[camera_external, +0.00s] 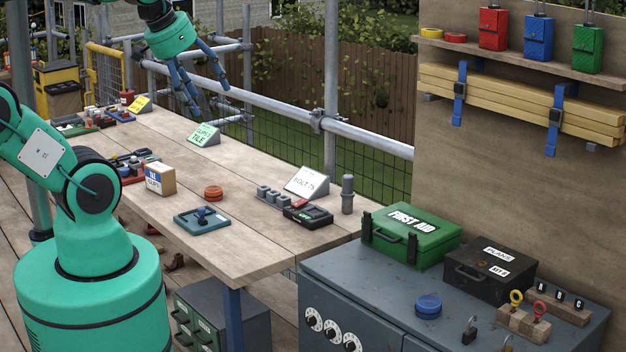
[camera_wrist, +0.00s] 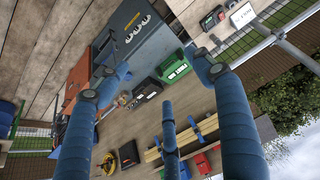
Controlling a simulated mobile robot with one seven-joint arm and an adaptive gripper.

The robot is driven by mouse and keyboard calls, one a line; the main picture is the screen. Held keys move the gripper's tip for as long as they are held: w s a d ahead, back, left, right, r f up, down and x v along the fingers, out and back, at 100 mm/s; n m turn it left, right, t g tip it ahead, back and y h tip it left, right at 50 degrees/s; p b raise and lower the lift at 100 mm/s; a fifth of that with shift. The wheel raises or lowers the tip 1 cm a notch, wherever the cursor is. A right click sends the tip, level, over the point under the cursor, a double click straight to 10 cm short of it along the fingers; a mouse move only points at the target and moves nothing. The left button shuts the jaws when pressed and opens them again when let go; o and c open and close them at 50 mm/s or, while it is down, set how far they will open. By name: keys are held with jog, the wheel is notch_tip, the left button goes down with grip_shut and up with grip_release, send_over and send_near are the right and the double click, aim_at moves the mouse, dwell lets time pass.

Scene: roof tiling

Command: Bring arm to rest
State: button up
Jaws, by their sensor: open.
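My arm, green with black joints, rises from its base at the left of the external view. My gripper (camera_external: 205,103) hangs from the top of that view above the far part of the wooden workbench (camera_external: 262,244), its blue fingers spread apart and nothing between them. In the wrist view the blue fingers of my gripper (camera_wrist: 150,70) are wide apart and empty, with the scene behind them tilted. The gripper appears clear of the bench and its items, though its exact height cannot be told.
The workbench carries a clips box (camera_external: 160,179), a teal tray (camera_external: 202,220), an orange disc (camera_external: 213,192) and label cards (camera_external: 204,135). A grey cabinet (camera_external: 390,318) holds a green first aid case (camera_external: 411,235) and a black case (camera_external: 489,273). Scaffold rails (camera_external: 280,99) run behind the bench.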

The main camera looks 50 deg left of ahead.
dwell(0.3)
notch_tip(320, 180, down, 7)
jog(key=b, duration=0.7)
jog(key=shift+f, duration=0.15)
